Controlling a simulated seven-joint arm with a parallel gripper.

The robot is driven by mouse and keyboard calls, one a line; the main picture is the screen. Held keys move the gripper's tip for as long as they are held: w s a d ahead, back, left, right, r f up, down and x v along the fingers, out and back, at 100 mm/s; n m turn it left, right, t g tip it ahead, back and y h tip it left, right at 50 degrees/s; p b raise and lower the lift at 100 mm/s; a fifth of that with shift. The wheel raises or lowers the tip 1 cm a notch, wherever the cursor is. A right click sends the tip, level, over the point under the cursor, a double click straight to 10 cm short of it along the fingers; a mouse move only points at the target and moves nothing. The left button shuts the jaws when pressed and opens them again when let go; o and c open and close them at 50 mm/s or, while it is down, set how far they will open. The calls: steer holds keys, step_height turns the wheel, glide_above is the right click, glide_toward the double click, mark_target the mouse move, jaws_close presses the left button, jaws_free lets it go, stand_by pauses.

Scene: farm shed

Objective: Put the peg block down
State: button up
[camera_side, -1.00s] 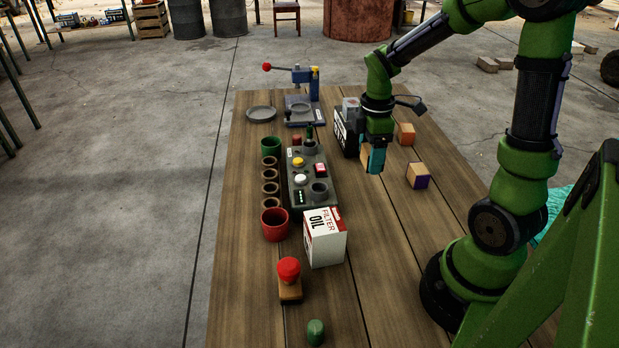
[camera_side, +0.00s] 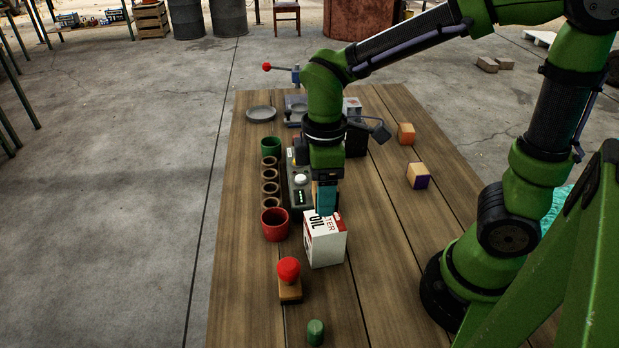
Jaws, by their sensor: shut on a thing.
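My gripper (camera_side: 325,178) points down, shut on the peg block (camera_side: 326,198), a small block with a teal face and a wood-coloured side. Most of its upper part is hidden by the gripper. In the picture the block overlaps the near right end of the grey control panel (camera_side: 299,196) and the top back edge of the white oil filter box (camera_side: 325,242). It seems to be held above the table; whether it touches the box or panel I cannot tell.
A red cup (camera_side: 275,226), brown rings (camera_side: 269,175) and a green cup (camera_side: 271,146) stand left of the panel. A red-knobbed stamp (camera_side: 289,280) and small green piece (camera_side: 316,331) are nearer. Two wooden blocks (camera_side: 417,177) (camera_side: 406,134) lie right.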

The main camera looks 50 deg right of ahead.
mark_target(321, 221)
steer(key=shift+f, duration=2.4)
steer(key=shift+f, duration=0.1)
steer(key=o, duration=1.1)
steer(key=shift+c, duration=0.2)
